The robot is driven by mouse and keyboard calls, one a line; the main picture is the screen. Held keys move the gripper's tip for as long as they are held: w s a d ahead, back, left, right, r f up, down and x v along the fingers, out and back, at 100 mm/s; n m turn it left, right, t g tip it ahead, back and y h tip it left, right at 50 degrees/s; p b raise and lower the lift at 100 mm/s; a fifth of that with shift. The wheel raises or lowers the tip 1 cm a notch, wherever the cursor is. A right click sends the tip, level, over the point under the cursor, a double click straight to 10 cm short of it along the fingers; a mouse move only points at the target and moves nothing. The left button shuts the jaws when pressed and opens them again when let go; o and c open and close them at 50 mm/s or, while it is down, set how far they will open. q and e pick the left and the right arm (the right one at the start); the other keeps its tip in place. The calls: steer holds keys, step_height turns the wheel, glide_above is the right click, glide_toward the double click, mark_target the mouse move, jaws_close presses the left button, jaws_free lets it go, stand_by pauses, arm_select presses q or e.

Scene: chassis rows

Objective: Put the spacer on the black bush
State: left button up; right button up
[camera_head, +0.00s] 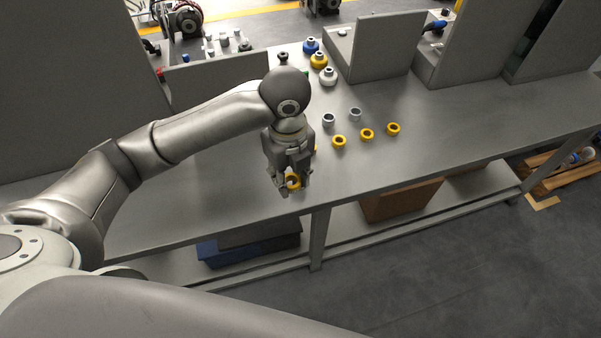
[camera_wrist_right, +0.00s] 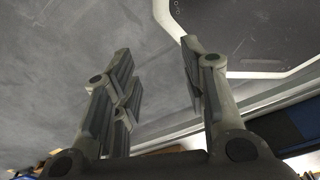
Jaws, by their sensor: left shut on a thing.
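Yellow rings (camera_head: 367,134) and grey rings (camera_head: 328,120) lie right of my left gripper. Blue (camera_head: 311,46), yellow (camera_head: 319,61) and pale (camera_head: 328,76) bushes stand in a row behind. Grey upright panels (camera_head: 385,47) line the bench's back. The bench's right part (camera_head: 470,115) is clear.

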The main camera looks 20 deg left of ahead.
arm_select(q)
steer(key=w+f, duration=0.2)
steer(key=w, duration=0.1)
steer(key=w+a+f+p, duration=0.1)
steer(key=w+f, duration=0.5)
steer(key=shift+w+a+f, duration=0.15)
steer(key=shift+w, duration=0.25)
step_height(320, 180, down, 3)
steer(key=shift+r+p, duration=0.1)
steer(key=shift+p, duration=0.3)
arm_select(e)
step_height(320, 180, up, 2)
steer(key=shift+s+d, duration=0.15)
arm_select(q)
steer(key=shift+s, duration=0.1)
arm_select(e)
steer(key=shift+a, duration=0.2)
